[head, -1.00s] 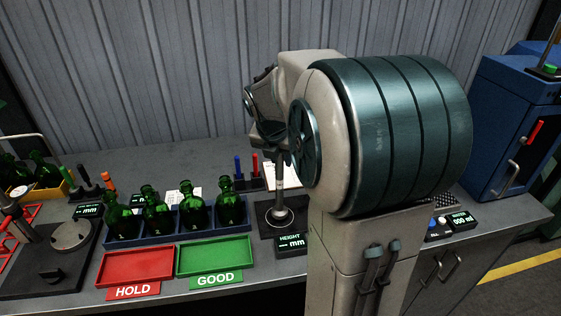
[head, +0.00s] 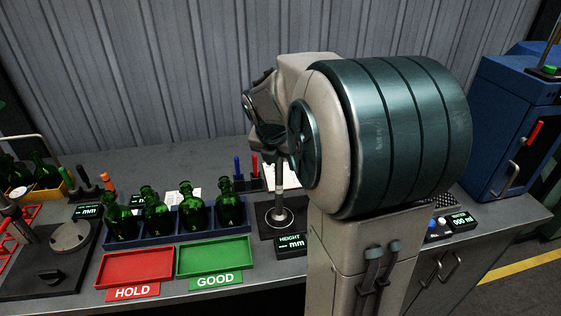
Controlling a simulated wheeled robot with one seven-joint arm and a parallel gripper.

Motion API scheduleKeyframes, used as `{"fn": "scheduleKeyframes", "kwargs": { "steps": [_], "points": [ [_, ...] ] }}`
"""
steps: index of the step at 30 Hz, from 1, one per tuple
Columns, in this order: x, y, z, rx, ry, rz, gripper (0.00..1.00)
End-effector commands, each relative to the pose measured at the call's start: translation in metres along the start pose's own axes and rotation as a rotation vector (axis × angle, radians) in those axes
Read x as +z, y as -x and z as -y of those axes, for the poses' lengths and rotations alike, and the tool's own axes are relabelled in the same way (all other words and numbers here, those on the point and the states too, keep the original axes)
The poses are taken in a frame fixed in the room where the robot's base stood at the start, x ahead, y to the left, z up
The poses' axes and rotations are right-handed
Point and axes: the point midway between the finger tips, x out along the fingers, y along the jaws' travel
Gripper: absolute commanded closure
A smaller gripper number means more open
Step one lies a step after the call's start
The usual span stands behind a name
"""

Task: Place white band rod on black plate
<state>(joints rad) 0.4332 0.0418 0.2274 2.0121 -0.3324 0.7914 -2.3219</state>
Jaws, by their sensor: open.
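An upright grey rod (head: 279,192) stands with its foot on a round pale disc on a black plate (head: 265,229), behind the HEIGHT display. I cannot make out a white band on it for sure. My gripper (head: 268,150) is over the upper end of this rod, at the left of my arm. Its jaws are open, but its fingers are small and dark, and partly hidden by my arm. I cannot tell whether they touch the rod.
A rack (head: 180,226) of green bottles stands left of the plate, behind the red HOLD tray (head: 135,268) and green GOOD tray (head: 215,256). Blue and red pens (head: 254,168) stand close behind the plate. A blue cabinet (head: 513,125) is at right.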

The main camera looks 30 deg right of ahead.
Motion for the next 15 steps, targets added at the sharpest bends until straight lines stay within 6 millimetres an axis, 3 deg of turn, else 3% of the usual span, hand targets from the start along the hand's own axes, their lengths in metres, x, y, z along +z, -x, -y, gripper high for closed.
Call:
{"fn": "scheduleKeyframes", "kwargs": {
  "steps": [9,15],
  "points": [
    [0.000,0.067,-0.001,0.004,0.002,0.005,0.54],
    [0.000,0.100,-0.001,0.002,0.001,0.003,0.54]
  ]
}}
